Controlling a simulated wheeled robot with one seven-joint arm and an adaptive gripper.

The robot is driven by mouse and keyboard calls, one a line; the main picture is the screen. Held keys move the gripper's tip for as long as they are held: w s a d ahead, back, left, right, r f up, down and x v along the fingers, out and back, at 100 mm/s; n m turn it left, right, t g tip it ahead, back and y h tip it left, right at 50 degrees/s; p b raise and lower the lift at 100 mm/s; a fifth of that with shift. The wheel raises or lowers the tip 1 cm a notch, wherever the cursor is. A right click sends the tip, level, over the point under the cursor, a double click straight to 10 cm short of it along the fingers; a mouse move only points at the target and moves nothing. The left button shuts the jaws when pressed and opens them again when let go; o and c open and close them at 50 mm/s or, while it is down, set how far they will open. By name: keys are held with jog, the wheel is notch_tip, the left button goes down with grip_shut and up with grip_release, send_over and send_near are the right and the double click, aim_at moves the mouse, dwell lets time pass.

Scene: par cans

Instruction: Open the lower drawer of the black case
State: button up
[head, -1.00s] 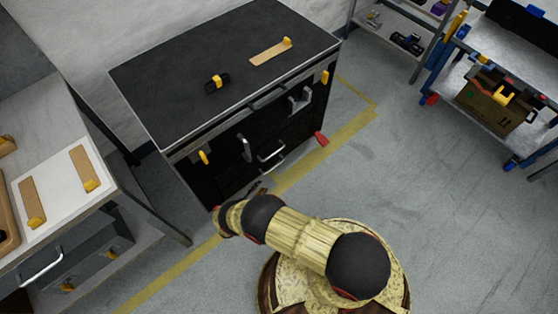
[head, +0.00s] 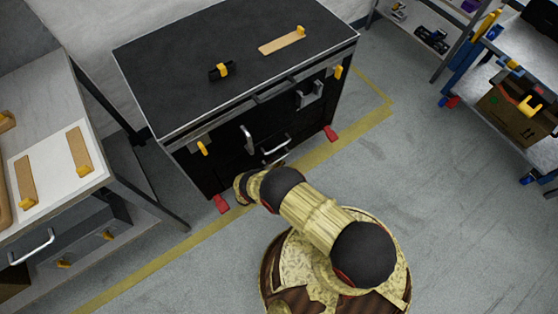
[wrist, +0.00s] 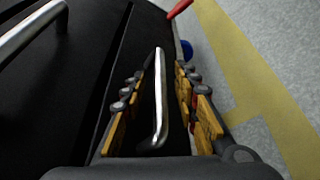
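The black case (head: 215,172) is the black-topped cabinet at the upper middle of the head view. Its front has an upright silver handle (head: 248,138) and a lower silver handle (head: 274,149) near my arm. In the wrist view, a silver bar handle (wrist: 159,98) stands between the yellow-padded fingers of my gripper (wrist: 160,88). The fingers are apart, one on each side of the bar, with gaps visible. Another silver handle (wrist: 30,28) is at the upper left. In the head view my gripper is mostly hidden by my wrist. I see no drawer standing out.
A red caster (head: 221,204) is at the case's near corner and another (head: 331,133) at its right. A workbench (head: 100,180) stands to the left and a blue cart (head: 475,75) to the right. The floor (head: 460,220) at the right is clear.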

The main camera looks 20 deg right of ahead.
jog(key=shift+w+d+f, duration=0.15)
jog(key=shift+w+d, duration=0.2)
jog(key=shift+d, duration=0.1)
jog(key=c, duration=0.4)
jog(key=c, duration=0.3)
grip_shut()
